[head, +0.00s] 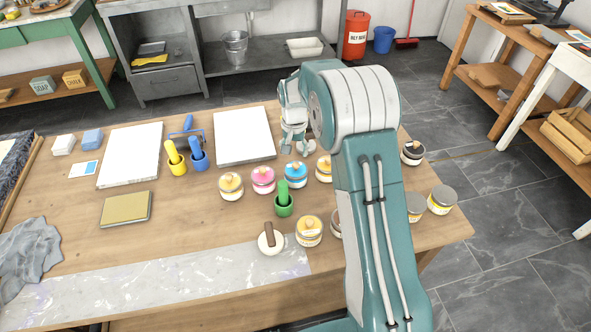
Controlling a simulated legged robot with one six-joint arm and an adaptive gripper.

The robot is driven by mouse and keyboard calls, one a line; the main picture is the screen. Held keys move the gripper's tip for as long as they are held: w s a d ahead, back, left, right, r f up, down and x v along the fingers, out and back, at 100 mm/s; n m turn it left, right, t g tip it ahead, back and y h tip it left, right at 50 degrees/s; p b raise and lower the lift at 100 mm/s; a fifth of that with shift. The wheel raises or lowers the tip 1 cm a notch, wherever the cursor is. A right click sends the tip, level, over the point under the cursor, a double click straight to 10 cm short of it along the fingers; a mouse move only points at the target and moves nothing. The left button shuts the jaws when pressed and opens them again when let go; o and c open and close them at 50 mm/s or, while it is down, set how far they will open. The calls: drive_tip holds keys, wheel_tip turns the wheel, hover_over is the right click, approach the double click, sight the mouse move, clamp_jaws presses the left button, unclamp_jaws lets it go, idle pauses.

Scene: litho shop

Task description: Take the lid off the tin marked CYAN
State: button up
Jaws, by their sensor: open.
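A tin with a blue top (295,175) stands on the wooden table among other small tins. Its top carries a small pale orange piece; I cannot read any lettering on it, and it is the only blue-topped tin I see. My gripper (292,146) is open above and behind this tin, close to the edge of the white slab. It appears empty and apart from the tin. My arm covers part of the table to the right.
Pink (263,180) and yellow (230,187) tins stand left of the blue one, another yellow tin (324,170) right. A green cup (284,206) stands in front. A white slab (243,136) lies behind. The table's left front (190,235) is clear.

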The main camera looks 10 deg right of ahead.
sight(296, 164)
drive_tip(key=f, duration=0.6)
drive_tip(key=shift+s+d+f, duration=0.1)
drive_tip(key=shift+d+f, duration=0.1)
clamp_jaws()
